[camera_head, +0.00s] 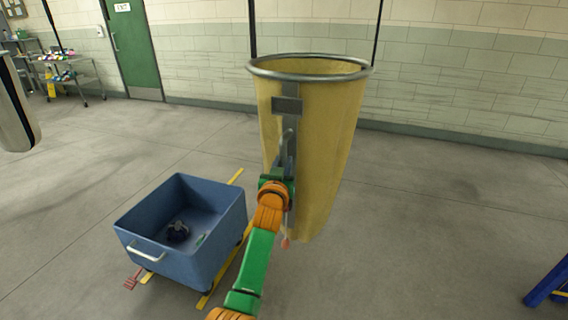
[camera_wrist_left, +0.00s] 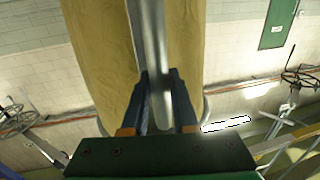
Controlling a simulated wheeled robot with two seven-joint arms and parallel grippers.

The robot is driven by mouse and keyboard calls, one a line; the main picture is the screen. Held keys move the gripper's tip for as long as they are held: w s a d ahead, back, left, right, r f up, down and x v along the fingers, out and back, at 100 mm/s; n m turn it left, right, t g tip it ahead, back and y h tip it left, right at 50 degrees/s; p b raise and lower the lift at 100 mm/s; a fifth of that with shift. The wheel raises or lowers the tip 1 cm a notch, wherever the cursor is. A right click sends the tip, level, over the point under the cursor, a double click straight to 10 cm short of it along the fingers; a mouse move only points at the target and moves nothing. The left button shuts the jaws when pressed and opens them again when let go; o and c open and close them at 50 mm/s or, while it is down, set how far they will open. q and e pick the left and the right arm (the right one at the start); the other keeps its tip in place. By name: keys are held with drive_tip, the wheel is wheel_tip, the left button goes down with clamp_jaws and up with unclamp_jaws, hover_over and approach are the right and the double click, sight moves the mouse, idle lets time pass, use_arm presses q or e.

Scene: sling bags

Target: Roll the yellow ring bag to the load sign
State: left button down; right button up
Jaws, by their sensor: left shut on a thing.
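The yellow ring bag (camera_head: 330,150) hangs upright in the middle of the head view, with a grey metal ring around its open top and dark straps rising from it. A grey plate and a metal handle (camera_head: 287,137) are on its near side. My left gripper (camera_head: 284,165) is at this handle. In the left wrist view my left gripper (camera_wrist_left: 160,95) is shut on the metal bar, with the yellow cloth (camera_wrist_left: 100,45) behind it. My right gripper is not in view. I cannot make out a load sign.
A blue cart (camera_head: 180,262) with a white handle stands left of the bag, beside yellow floor strips (camera_head: 236,178). A grey cylindrical thing (camera_head: 14,115) is at the left edge. A shelf cart (camera_head: 68,75) and green door (camera_head: 135,50) are behind.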

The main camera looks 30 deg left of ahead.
use_arm(q)
drive_tip(key=shift+d, duration=0.25)
drive_tip(key=c, duration=0.7)
unclamp_jaws()
drive_tip(key=v, duration=0.7)
idle(0.5)
